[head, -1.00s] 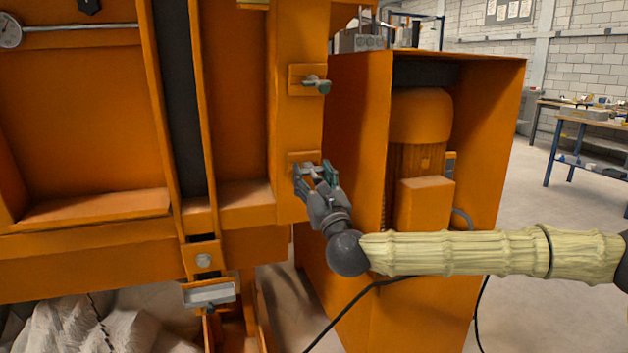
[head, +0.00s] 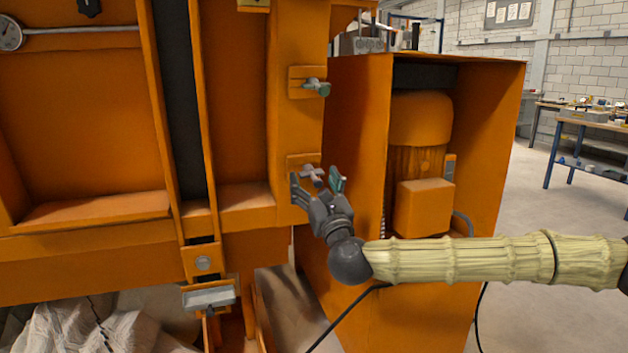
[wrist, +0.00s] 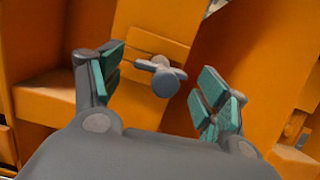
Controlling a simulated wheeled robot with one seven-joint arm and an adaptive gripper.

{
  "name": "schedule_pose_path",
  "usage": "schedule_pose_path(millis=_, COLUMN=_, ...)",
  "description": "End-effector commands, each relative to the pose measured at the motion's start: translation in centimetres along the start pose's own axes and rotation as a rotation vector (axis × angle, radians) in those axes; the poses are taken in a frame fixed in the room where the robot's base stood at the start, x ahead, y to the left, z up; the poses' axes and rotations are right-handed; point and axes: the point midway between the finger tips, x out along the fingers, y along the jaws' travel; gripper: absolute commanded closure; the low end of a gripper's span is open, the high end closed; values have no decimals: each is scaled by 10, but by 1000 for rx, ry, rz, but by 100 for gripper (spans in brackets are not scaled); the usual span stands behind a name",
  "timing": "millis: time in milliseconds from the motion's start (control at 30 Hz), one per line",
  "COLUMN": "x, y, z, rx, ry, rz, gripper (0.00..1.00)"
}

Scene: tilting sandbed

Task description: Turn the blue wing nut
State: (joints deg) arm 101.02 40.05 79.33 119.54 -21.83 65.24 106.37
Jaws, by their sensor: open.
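A wing nut (head: 313,173) with a bluish-grey look sits on a small orange plate on the orange frame post. It also shows in the wrist view (wrist: 165,80), its rounded end toward me and one wing reaching left. My gripper (head: 317,184) is open just in front of and below this nut. In the wrist view my gripper (wrist: 162,88) has its green-padded fingers spread to either side of the nut, with clear gaps and no contact visible. A second, grey-green wing nut (head: 316,86) sits on a plate higher up the same post.
An orange cabinet (head: 350,210) with a motor (head: 420,120) inside stands right of the post. A black cable (head: 345,318) runs below my arm.

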Motion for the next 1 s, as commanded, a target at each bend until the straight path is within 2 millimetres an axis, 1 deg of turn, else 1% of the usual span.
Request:
schedule_pose_path(millis=300, x=-57, y=-1, z=-1, rx=0, ry=2, rz=0, gripper=25)
schedule_pose_path(millis=400, x=-74, y=0, z=-1, rx=1, ry=3, rz=1, gripper=25)
schedule_pose_path(millis=533, x=-92, y=-1, z=0, rx=1, ry=2, rz=1, gripper=25)
schedule_pose_path(millis=733, x=-106, y=-1, z=0, rx=1, ry=0, rz=0, gripper=25)
schedule_pose_path(millis=1000, x=-108, y=-1, z=0, rx=0, ry=1, rz=0, gripper=25)
